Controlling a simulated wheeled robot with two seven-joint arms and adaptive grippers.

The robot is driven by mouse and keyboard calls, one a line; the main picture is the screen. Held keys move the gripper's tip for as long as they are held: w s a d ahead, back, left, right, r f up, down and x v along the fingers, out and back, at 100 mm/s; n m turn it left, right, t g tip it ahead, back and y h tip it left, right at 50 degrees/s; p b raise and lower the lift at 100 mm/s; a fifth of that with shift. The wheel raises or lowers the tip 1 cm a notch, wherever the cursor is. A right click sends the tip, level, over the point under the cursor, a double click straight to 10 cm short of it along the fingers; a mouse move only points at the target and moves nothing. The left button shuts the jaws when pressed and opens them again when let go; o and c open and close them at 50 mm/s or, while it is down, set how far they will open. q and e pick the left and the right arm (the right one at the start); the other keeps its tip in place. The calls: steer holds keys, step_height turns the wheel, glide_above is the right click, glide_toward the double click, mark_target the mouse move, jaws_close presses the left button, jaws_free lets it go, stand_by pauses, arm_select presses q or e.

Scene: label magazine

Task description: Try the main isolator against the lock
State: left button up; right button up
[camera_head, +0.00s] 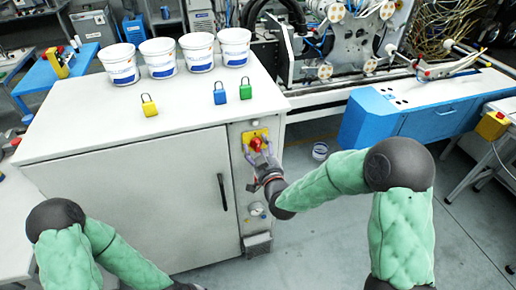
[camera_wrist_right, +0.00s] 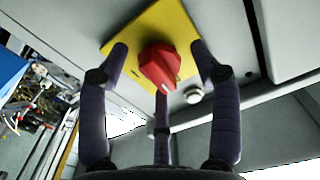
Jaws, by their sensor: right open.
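The main isolator is a red rotary knob (camera_head: 256,143) on a yellow plate at the upper right of the cabinet front. In the right wrist view the knob (camera_wrist_right: 160,66) sits ahead, its pale mark toward the lower right. My right gripper (camera_head: 259,153) is open, its purple fingers spread around the knob; contact cannot be told. Yellow (camera_head: 149,105), blue (camera_head: 219,92) and green (camera_head: 245,88) padlocks stand on the cabinet top. I see no padlock on the isolator, though the fingers hide part of it. My left arm shows at lower left, its gripper out of view.
The grey cabinet (camera_head: 120,200) has a black door handle (camera_head: 222,192) left of the isolator. Several white tubs stand along its back top edge. A small round fitting (camera_head: 256,208) sits below the isolator. A blue machine cabinet (camera_head: 420,120) stands to the right, with open floor before it.

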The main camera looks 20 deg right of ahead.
steer(key=shift+w, duration=0.2)
steer(key=c, duration=1.1)
steer(key=shift+r+n+b, duration=0.1)
steer(key=shift+n+b, duration=0.4)
steer(key=shift+b, duration=0.05)
steer(key=shift+c, duration=0.2)
steer(key=o, duration=1.1)
steer(key=shift+o, duration=0.2)
steer(key=shift+s, duration=0.15)
steer(key=s, duration=1.1)
steer(key=shift+s+d, duration=0.2)
steer(key=shift+s, duration=0.15)
